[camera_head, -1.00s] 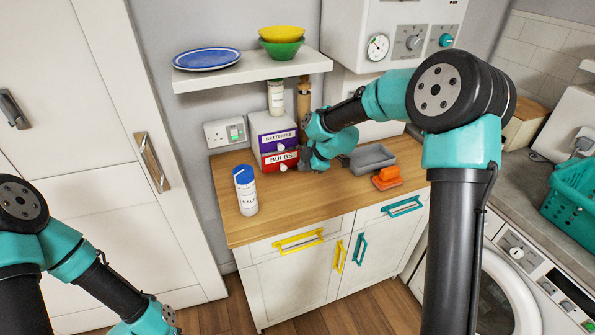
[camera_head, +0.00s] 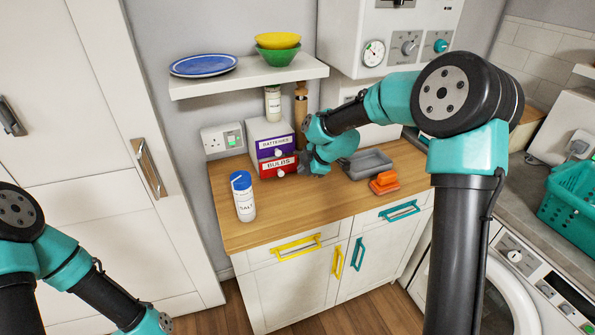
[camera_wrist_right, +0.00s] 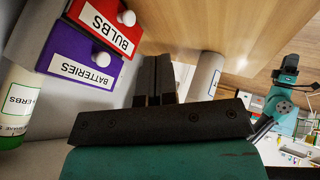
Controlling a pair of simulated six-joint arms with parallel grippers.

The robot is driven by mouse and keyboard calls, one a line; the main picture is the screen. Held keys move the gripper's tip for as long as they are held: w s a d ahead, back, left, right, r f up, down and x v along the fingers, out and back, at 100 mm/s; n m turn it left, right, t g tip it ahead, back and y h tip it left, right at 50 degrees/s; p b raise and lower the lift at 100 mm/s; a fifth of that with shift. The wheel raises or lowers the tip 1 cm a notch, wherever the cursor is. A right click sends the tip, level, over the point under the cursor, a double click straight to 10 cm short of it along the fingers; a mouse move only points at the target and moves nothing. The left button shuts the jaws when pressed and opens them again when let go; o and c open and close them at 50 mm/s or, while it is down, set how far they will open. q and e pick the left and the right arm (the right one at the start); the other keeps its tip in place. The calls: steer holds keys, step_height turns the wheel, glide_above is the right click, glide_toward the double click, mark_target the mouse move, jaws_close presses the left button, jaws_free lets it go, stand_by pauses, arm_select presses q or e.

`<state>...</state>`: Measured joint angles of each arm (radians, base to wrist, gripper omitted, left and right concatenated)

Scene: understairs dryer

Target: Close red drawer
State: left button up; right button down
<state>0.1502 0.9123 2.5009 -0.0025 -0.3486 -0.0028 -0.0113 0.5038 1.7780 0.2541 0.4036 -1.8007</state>
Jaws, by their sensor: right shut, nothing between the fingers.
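The red drawer (camera_head: 271,172), labelled BULBS with a white round knob, is the lower drawer of a small white cabinet (camera_head: 258,132) on the wooden worktop. The purple drawer (camera_head: 263,153), labelled BATTERIES, is above it. Both fronts look about flush; I cannot tell whether a small gap is left at the red one. The wrist view also shows the red front (camera_wrist_right: 88,44) and purple front (camera_wrist_right: 62,88). My right gripper (camera_wrist_right: 155,78) is shut and empty beside the drawer fronts, apparently apart from them. My left gripper is outside the head view; only its arm shows.
A salt bottle (camera_head: 244,203) stands left in front of the cabinet. A grey tray (camera_head: 368,162) and an orange object (camera_head: 384,183) lie to the right. A shelf (camera_head: 245,76) with a blue plate and bowls hangs above. The front middle of the worktop is clear.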

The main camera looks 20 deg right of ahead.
mark_target(271, 166)
steer(key=x, duration=1)
steer(key=w, duration=0.2)
steer(key=shift+w+r, duration=0.15)
steer(key=shift+w, duration=0.8)
